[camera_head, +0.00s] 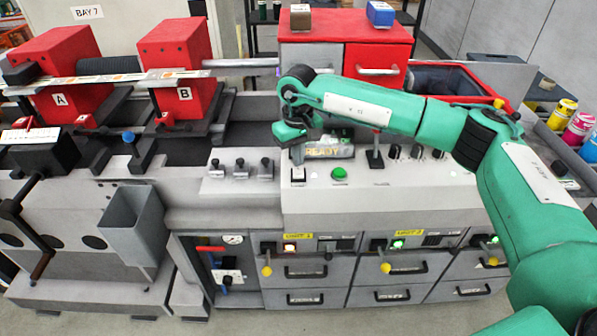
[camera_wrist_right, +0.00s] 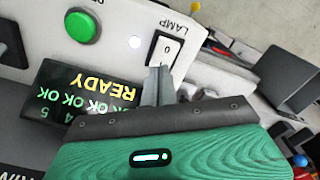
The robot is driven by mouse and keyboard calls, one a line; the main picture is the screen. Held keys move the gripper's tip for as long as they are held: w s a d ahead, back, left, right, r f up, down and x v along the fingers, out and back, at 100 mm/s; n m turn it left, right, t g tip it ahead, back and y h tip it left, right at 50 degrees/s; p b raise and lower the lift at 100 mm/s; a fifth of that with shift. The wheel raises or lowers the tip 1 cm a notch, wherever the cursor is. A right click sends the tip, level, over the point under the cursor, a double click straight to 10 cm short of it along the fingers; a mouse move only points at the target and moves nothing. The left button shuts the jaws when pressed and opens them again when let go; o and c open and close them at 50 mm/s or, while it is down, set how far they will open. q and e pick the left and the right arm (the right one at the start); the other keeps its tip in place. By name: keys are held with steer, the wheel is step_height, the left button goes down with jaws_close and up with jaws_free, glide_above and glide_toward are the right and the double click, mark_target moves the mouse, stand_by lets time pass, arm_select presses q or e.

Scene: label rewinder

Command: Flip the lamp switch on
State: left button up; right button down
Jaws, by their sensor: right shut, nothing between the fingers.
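The lamp switch (camera_wrist_right: 166,48) is a white rocker with a dark frame beside the word LAMP in the right wrist view. In the head view the switch (camera_head: 298,174) sits at the left end of the sloped grey control panel (camera_head: 420,205). My right gripper (camera_wrist_right: 158,82) is shut and empty. Its grey fingertips overlap the near edge of the switch in the right wrist view; I cannot tell whether they touch it. In the head view the right gripper (camera_head: 297,153) hangs just above the switch. My left gripper is not in view.
A green button (camera_head: 339,173) and a READY display (camera_head: 325,152) are close to the switch. A black lever (camera_head: 375,150) and several knobs stand farther right. Three small valves (camera_head: 240,168) are on the left. A red cabinet (camera_head: 345,55) rises behind the panel.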

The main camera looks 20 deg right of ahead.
mark_target(298, 169)
steer(key=shift+r+p, duration=0.65)
steer(key=shift+r, duration=2.2)
